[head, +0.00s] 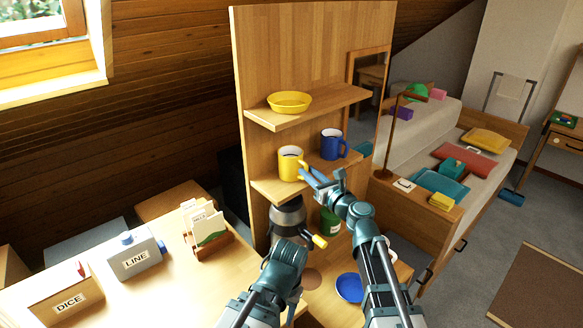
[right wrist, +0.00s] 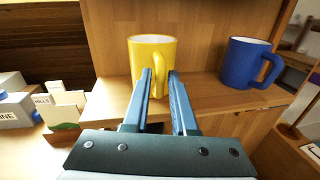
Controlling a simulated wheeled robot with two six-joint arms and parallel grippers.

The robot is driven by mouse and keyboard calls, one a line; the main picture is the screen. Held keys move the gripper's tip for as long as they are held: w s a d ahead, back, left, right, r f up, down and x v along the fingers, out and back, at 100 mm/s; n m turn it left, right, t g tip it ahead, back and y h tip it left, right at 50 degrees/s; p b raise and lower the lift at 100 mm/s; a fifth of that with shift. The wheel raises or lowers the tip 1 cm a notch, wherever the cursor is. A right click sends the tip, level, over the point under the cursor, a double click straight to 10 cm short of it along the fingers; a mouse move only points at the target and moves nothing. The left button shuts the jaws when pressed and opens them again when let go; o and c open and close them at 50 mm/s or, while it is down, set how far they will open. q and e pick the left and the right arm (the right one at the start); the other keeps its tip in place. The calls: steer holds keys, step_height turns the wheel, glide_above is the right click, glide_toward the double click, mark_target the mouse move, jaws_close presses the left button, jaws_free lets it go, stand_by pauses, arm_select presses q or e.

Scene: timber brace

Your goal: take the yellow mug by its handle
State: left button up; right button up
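The yellow mug (head: 289,164) stands upright on the middle shelf, with its handle (head: 303,170) on the side toward my right gripper. My right gripper (head: 308,178) is at the handle side, with its fingers pointing at the mug. In the right wrist view the mug (right wrist: 152,55) is straight ahead. The two fingertips (right wrist: 160,76) are apart, with yellow showing between them. The handle is seen end-on there, and I cannot tell whether the fingers touch it. My left arm is low in the head view, and its fingers do not show.
A blue mug (head: 333,145) stands to the right on the same shelf (head: 271,189). A yellow bowl (head: 289,102) is on the shelf above. A dark grey pot-like object (head: 287,216) and a green can (head: 329,221) are below. A blue dish (head: 349,288) lies lower down.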

jaws_close()
stand_by(1.1)
